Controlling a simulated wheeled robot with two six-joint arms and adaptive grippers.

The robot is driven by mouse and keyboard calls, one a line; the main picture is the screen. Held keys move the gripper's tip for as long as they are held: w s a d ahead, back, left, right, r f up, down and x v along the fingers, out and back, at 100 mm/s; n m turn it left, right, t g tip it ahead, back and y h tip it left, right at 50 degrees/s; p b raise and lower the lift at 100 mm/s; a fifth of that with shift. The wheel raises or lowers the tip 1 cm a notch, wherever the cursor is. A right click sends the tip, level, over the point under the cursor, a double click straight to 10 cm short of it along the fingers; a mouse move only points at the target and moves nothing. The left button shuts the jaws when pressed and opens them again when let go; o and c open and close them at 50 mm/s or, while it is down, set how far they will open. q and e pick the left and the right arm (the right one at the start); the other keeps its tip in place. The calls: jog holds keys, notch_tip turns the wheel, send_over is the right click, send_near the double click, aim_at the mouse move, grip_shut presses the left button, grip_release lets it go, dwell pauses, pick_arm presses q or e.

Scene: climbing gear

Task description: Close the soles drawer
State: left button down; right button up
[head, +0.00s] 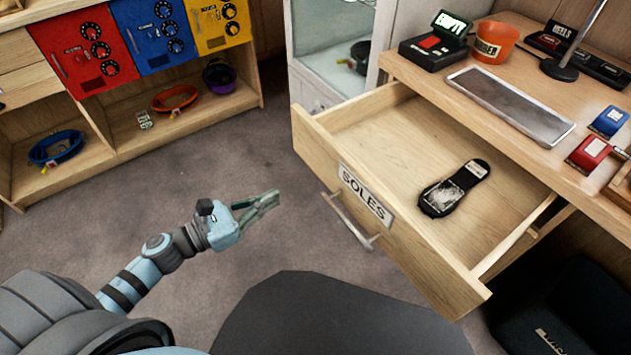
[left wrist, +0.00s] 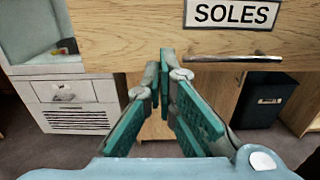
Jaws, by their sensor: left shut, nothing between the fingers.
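The soles drawer (head: 440,255) is pulled well out of the wooden desk, with a SOLES label (head: 366,195) and a metal bar handle (head: 345,222) on its front. A black sole (head: 440,202) with a grey patch lies inside it. My left gripper (head: 271,199) is shut and empty, to the left of the drawer front and apart from it in the head view. In the left wrist view the drawer front (left wrist: 125,38) spans the top, with the fingers (left wrist: 163,70) pointing towards it, left of the handle (left wrist: 235,58). My right gripper is out of view.
The desk top (head: 410,72) holds a card terminal (head: 433,45), an orange bucket (head: 494,42), a grey tray (head: 510,105) and small red and blue boxes. A black case (head: 560,310) stands under the desk. Shelves with coloured panels (head: 90,45) stand at the left. Grey carpet lies between.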

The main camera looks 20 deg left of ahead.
aim_at(327, 167)
pick_arm(q)
jog(key=p+x, duration=0.1)
jog(key=x, duration=1)
jog(key=shift+w+d+r+p, duration=0.1)
jog(key=shift+w+r+p, duration=0.05)
jog(key=shift+p, duration=0.15)
jog(key=shift+w+d, duration=0.25)
jog(key=shift+w, duration=0.1)
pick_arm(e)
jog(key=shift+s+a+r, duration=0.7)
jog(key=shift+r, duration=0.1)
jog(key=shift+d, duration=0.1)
